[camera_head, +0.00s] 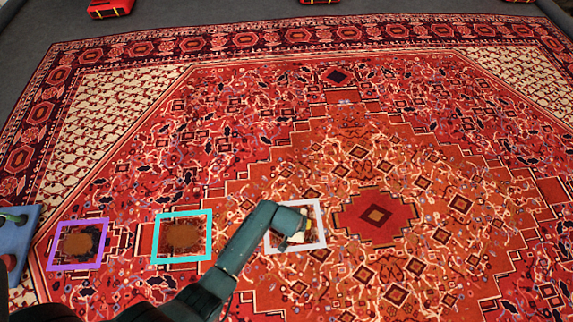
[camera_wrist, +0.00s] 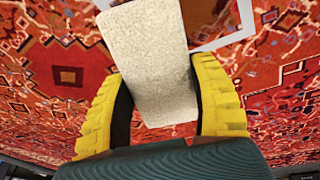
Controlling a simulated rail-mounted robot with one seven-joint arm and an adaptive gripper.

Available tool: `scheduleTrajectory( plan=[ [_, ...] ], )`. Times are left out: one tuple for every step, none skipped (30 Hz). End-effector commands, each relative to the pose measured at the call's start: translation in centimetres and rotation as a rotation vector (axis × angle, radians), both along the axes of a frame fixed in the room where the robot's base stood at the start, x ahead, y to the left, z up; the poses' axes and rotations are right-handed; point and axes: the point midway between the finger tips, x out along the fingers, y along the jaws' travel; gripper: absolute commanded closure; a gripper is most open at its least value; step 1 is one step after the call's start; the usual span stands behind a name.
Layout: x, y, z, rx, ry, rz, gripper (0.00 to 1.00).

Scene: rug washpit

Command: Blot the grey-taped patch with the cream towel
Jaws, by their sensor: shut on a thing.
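The grey-taped patch is a pale grey square frame (camera_head: 322,222) on the red rug, right of two other taped patches. My gripper (camera_head: 297,228) is over this frame and covers much of the patch inside. In the wrist view its two yellow fingers are shut on the cream towel (camera_wrist: 158,60), a pale folded block held between them. The towel reaches past the fingers over the rug, beside a strip of grey tape (camera_wrist: 242,18). Only a small cream part shows in the head view. I cannot tell whether the towel touches the patch.
A cyan-taped patch (camera_head: 156,238) with a brown stain lies left of my arm. A purple-taped patch (camera_head: 53,247) with a dark stain lies further left. A blue tray-like thing (camera_head: 30,228) stands at the left edge. Red objects (camera_head: 110,8) sit beyond the rug's far edge. The rug's middle and right are clear.

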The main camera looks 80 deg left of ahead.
Motion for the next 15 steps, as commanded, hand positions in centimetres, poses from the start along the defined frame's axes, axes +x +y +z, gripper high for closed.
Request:
scheduleTrajectory(
  plan=[
    [-0.8,1.1,-4.1,0.008,-0.009,0.060,0.68],
    [-1.2,1.6,-5.1,0.013,-0.013,0.091,0.68],
    [-1.8,2.2,-6.1,0.019,-0.019,0.131,0.68],
    [-2.1,2.6,-6.8,0.023,-0.023,0.158,0.68],
    [-2.4,3.0,-7.4,0.027,-0.025,0.182,0.68],
    [-2.8,3.4,-8.0,0.032,-0.029,0.208,0.68],
    [-3.0,3.7,-8.4,0.035,-0.031,0.225,0.68],
    [-3.2,3.9,-8.6,0.038,-0.033,0.238,0.68],
    [-3.4,4.1,-8.7,0.040,-0.034,0.251,0.68],
    [-3.5,4.2,-8.8,0.041,-0.035,0.259,0.68],
    [-3.6,4.3,-8.8,0.042,-0.035,0.263,0.68],
    [-3.6,4.3,-8.9,0.042,-0.036,0.266,0.68],
    [-3.6,4.3,-8.9,0.042,-0.036,0.267,0.68],
    [-3.6,4.3,-9.1,0.041,-0.036,0.267,0.68],
    [-3.6,4.3,-9.3,0.042,-0.036,0.266,0.68]
  ],
)
